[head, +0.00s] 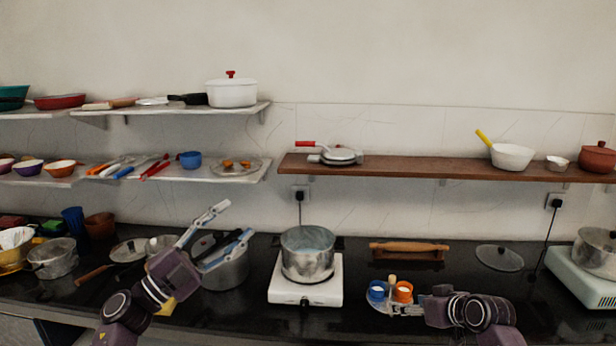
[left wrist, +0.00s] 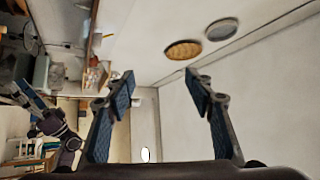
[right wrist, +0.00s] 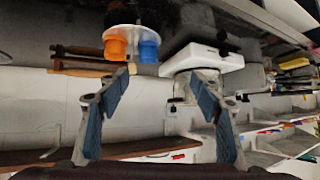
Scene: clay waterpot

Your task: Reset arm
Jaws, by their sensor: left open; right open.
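My left gripper (head: 230,222) is raised over the left part of the black counter, fingers spread and pointing up. The left wrist view shows the same open gripper (left wrist: 160,80) with nothing between its fingers. My right gripper (head: 408,302) is low over the front of the counter, pointing left, beside a small tray with a blue cup (head: 377,291) and an orange cup (head: 403,291). In the right wrist view the open gripper (right wrist: 161,80) has nothing held between its fingers; the orange cup (right wrist: 115,46) and blue cup (right wrist: 148,50) show beyond the fingertips.
A metal pot (head: 308,264) holding liquid stands on a white burner (head: 325,292) between my arms. Behind my left gripper is another metal pot (head: 228,275). A rolling pin (head: 408,252), a glass lid (head: 499,258) and a green stove (head: 575,275) are to the right. Shelves hold cookware above.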

